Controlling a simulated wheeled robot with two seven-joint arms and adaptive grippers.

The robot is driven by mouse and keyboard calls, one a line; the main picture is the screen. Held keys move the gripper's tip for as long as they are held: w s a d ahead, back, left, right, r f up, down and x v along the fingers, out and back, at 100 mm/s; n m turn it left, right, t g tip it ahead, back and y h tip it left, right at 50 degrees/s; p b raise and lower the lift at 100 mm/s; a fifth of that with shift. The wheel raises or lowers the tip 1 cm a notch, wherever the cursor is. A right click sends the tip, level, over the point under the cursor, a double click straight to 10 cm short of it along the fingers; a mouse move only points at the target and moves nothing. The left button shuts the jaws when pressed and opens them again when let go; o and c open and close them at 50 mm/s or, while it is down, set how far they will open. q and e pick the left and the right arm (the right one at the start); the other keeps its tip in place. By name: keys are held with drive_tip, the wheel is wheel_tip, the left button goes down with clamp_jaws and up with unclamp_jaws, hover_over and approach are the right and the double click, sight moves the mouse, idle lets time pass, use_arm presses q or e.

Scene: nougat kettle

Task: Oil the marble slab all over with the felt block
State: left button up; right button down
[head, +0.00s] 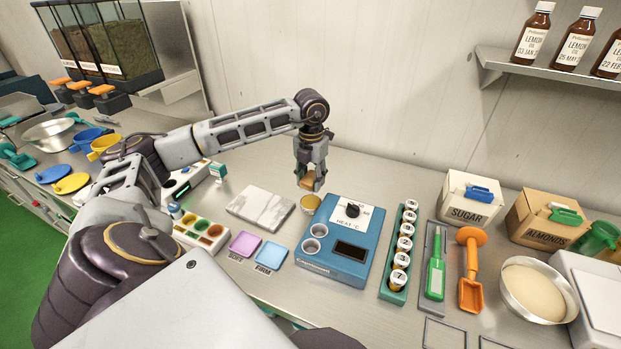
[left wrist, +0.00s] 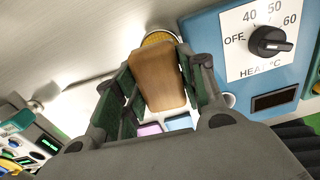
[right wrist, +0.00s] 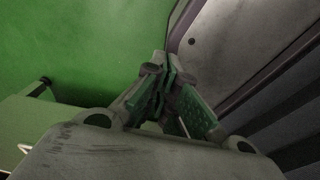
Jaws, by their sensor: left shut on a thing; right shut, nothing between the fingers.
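The marble slab (head: 260,207), white with grey veins, lies flat on the steel worktop in the head view. My left gripper (head: 309,184) is shut on the tan felt block (left wrist: 158,78) and holds it beside the slab's right end. A small round dish with yellowish contents (head: 311,203) is just below the block in the head view. The block partly hides this dish (left wrist: 158,38) in the left wrist view. My right gripper (right wrist: 167,75) is shut and empty in the right wrist view, over a green surface.
A blue heater box (head: 338,240) stands right of the dish. Purple (head: 244,243) and light-blue (head: 272,254) squares lie in front of the slab. A paint-like palette (head: 203,231) is to its left. The worktop behind the slab is clear.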

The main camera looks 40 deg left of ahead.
sight(311, 202)
use_arm(q)
drive_tip(key=shift+d, duration=0.1)
drive_tip(key=shift+f, duration=0.15)
use_arm(e)
drive_tip(key=shift+f, duration=0.15)
